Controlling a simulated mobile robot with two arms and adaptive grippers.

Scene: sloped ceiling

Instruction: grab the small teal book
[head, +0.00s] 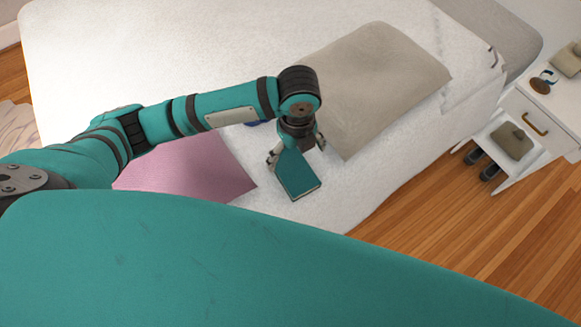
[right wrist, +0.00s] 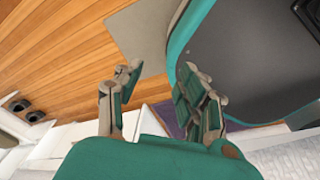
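The small teal book (head: 300,179) is on the white bed, between a pink item and a grey pillow, with its pale page edge at the lower right. My left gripper (head: 296,151) is right over its upper end, with its fingers spread to either side. The wrist hides that end of the book, and I cannot tell whether the fingers touch it. My right gripper (right wrist: 160,92) is open and empty in the right wrist view, away from the book.
The grey pillow (head: 375,85) lies right of my left gripper. A pink item (head: 190,168) lies under my left arm, and a small blue thing (head: 254,123) is partly hidden behind that arm. A white nightstand (head: 540,110) stands at the right. Wooden floor (head: 440,220) is clear beside the bed.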

